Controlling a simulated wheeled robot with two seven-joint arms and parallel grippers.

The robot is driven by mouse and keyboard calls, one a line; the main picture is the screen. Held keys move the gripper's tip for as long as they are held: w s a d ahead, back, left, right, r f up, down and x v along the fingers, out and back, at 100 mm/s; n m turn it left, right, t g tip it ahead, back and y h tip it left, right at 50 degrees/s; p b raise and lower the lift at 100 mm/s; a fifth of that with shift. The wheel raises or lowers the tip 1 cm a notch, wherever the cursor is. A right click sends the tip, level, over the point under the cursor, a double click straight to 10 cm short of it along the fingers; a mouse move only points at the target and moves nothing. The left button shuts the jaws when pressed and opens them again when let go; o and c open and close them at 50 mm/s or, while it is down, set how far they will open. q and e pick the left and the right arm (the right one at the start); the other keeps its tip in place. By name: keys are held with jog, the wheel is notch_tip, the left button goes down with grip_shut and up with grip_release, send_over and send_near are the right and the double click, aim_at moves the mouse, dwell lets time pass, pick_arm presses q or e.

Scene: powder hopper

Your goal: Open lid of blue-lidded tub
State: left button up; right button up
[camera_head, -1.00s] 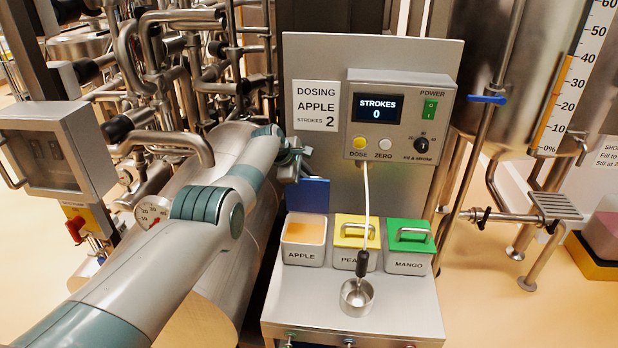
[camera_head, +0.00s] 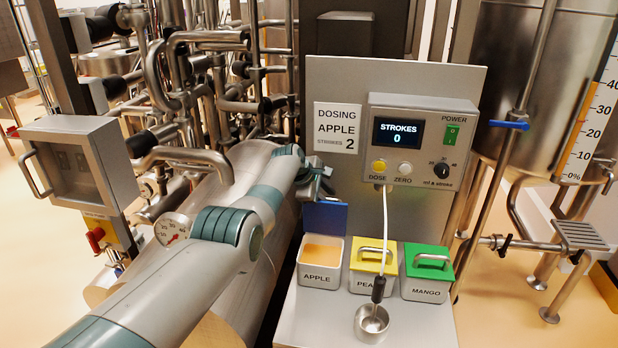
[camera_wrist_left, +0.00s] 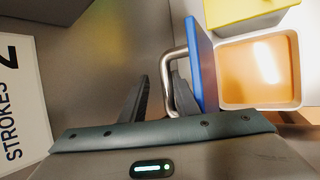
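The apple tub (camera_head: 320,276) is open, with pale orange powder inside. Its blue lid (camera_head: 325,216) stands upright at the tub's back edge. The wrist view shows the lid (camera_wrist_left: 201,62) edge-on beside the tub (camera_wrist_left: 262,107), with its metal loop handle (camera_wrist_left: 168,80) facing my left gripper (camera_wrist_left: 160,98). The fingers are apart: one appears to be inside the loop between handle and lid, the other lies outside it with a gap. In the head view my left gripper (camera_head: 318,184) is at the lid's back, partly hidden by its wrist. My right gripper is not in view.
Yellow-lidded (camera_head: 373,262) and green-lidded (camera_head: 428,260) tubs stand to the right. A metal cup (camera_head: 372,322) sits in front under the white dosing tube (camera_head: 387,225). The dosing panel (camera_head: 340,90) rises behind. Pipes (camera_head: 190,90) crowd the left.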

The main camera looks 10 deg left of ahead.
pick_arm(q)
jog(key=shift+s+a+f+p, duration=0.15)
jog(key=shift+a+p, duration=0.15)
jog(key=shift+p, duration=0.45)
jog(key=shift+s+a+r+p, duration=0.1)
jog(key=shift+a+r+p, duration=0.2)
jog(key=shift+r+p, duration=0.3)
jog(key=shift+s+a+r, duration=0.1)
jog(key=shift+s+r, duration=0.1)
jog(key=shift+s, duration=0.05)
jog(key=b+v, duration=0.4)
jog(key=v, duration=1.1)
jog(key=shift+r, duration=0.3)
jog(key=shift+s, duration=0.1)
jog(key=shift+c, duration=0.7)
